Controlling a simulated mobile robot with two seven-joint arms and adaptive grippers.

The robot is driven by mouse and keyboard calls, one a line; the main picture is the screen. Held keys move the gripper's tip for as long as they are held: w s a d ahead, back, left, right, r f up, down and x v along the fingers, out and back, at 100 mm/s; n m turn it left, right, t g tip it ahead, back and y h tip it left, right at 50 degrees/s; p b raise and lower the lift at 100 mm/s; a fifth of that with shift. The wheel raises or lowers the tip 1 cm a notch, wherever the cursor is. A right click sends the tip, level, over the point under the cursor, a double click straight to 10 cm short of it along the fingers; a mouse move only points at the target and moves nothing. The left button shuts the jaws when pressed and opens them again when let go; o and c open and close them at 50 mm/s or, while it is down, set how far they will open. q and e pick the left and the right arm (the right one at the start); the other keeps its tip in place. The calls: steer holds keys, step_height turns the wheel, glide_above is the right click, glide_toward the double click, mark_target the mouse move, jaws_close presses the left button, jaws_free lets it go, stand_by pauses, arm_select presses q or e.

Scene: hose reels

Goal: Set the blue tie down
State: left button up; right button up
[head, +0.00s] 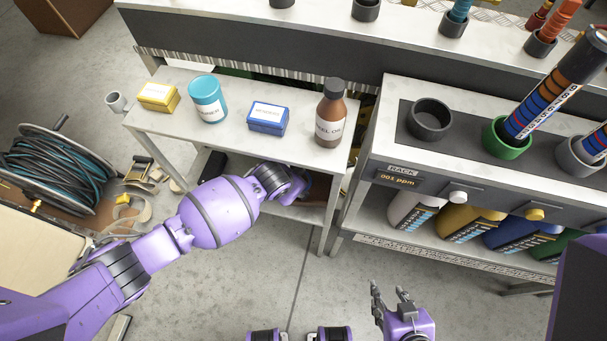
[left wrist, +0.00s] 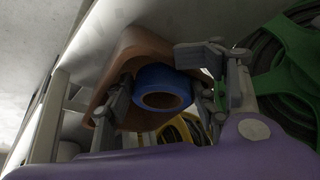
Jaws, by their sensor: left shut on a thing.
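The blue tie (left wrist: 158,76) shows in the left wrist view as a rounded blue ring. My left gripper (left wrist: 163,95) is shut on it, with a finger at either side. A brown tray-like piece (left wrist: 142,45) lies right behind the tie; I cannot tell whether they touch. In the head view my left arm reaches under the top of the small shelf unit (head: 234,143), whose top hides the gripper's fingers and the tie. My right gripper (head: 390,293) is open and empty over the floor, in front of the shelves.
A yellow box (head: 157,97), a turquoise tin (head: 207,100), a blue box (head: 268,118) and a brown bottle (head: 329,115) stand on the unit's top. A rack (head: 385,160) stands at the right. A hose reel (head: 58,165) is at the left. Green reels (left wrist: 285,75) show in the left wrist view.

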arm_select(q)
steer(key=o, duration=1.4)
steer(key=shift+s+a+f, duration=0.1)
steer(key=shift+s+f, duration=0.2)
steer(key=o, duration=0.3)
steer(key=shift+r, duration=0.25)
steer(key=shift+w, duration=0.15)
arm_select(e)
steer(key=shift+w+a+r, duration=0.4)
arm_select(q)
steer(key=shift+w+a+r, duration=0.1)
arm_select(e)
steer(key=shift+s+f, duration=0.1)
arm_select(q)
steer(key=shift+r, duration=0.15)
steer(key=s+r, duration=0.1)
steer(key=s+a+r+p, duration=0.1)
steer(key=shift+r, duration=0.35)
steer(key=s+a, duration=0.1)
steer(key=s, duration=0.2)
steer(key=s+a, duration=0.2)
steer(key=s, duration=0.1)
steer(key=s+a, duration=0.2)
steer(key=s, duration=0.1)
steer(key=shift+s+a, duration=0.25)
arm_select(e)
steer(key=shift+d+r, duration=0.1)
steer(key=shift+r, duration=0.4)
arm_select(q)
steer(key=shift+f, duration=0.1)
